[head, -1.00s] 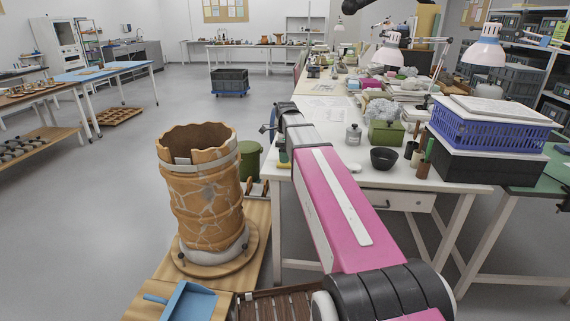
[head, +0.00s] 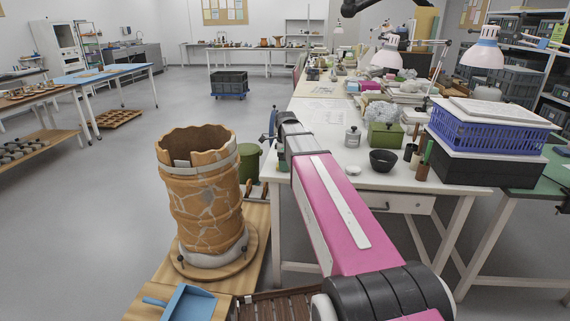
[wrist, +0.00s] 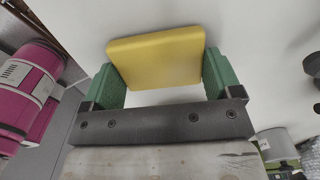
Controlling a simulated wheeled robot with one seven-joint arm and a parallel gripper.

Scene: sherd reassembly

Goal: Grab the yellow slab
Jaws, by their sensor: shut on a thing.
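The yellow slab (wrist: 157,58) is a flat block with rounded edges. In the wrist view it sits between the two green finger pads of my gripper (wrist: 163,76). The pads press on its left and right sides, and its far part sticks out past them. A pale surface lies behind it. In the head view my pink arm reaches over the left edge of the white worktable (head: 335,193); the fingers and the slab are hidden there behind the arm.
A tall brown patched vessel (head: 204,200) stands on a round wooden board left of my arm. A black bowl (head: 383,161), a glass jar (head: 353,137) and a green box (head: 386,136) stand on the table right of my arm.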

